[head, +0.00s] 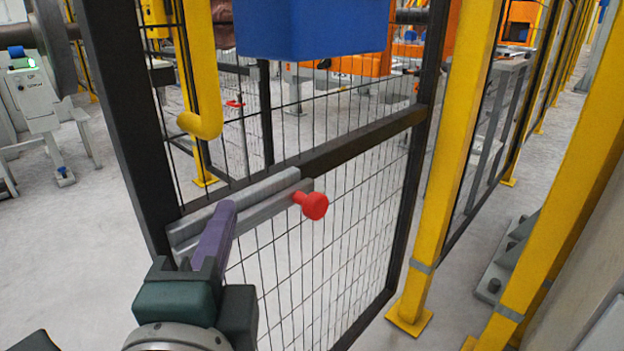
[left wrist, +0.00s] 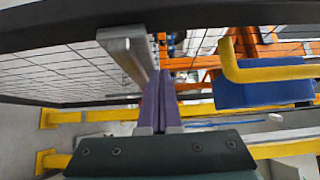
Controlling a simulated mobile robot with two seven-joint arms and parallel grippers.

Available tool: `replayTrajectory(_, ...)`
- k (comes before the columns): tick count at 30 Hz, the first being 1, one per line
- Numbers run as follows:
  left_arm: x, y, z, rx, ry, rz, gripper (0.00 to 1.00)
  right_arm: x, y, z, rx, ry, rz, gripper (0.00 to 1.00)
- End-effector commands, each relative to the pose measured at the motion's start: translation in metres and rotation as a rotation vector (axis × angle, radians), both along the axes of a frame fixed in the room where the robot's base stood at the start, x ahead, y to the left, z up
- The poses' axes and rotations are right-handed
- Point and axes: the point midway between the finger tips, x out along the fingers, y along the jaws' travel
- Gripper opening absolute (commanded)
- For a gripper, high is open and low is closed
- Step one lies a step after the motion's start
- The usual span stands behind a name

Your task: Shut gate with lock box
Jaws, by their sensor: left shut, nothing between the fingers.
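The gate (head: 362,138) is a black-framed wire mesh panel slanting across the middle of the head view. A grey metal bar with a red knob (head: 315,206) lies along its cross rail; the bar also shows in the left wrist view (left wrist: 125,50). A yellow bent handle (head: 203,120) hangs on the gate's left part. A blue box (head: 312,28), perhaps the lock box, shows at the top; its top is cut off. My left gripper (head: 222,215) is shut and empty, its purple fingers right beside the grey bar's left end. Whether they touch it is unclear. My right gripper is out of view.
Yellow posts (head: 455,170) with floor plates stand right of the gate, with more mesh fence behind. A grey-white machine (head: 35,95) with a green light stands at the far left. Orange equipment (head: 360,65) is behind the gate. Open grey floor lies left of the gate.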

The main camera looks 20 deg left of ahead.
Motion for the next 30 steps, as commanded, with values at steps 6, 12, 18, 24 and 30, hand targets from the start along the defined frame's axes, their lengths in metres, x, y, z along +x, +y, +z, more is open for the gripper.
replayTrajectory(6,0.008,0.021,0.001,0.001,-0.001,0.000,0.00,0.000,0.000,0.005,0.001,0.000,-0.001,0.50)
replayTrajectory(12,0.009,0.024,0.000,0.000,0.000,-0.002,0.00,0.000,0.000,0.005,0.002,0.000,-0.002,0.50)
replayTrajectory(18,0.009,0.024,0.000,0.000,0.000,-0.001,0.00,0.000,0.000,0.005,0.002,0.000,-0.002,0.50)
replayTrajectory(24,0.011,0.031,0.000,0.002,-0.001,-0.009,0.00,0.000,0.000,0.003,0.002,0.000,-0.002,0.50)
replayTrajectory(30,0.019,0.057,-0.001,0.006,-0.003,-0.044,0.00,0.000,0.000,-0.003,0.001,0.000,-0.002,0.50)
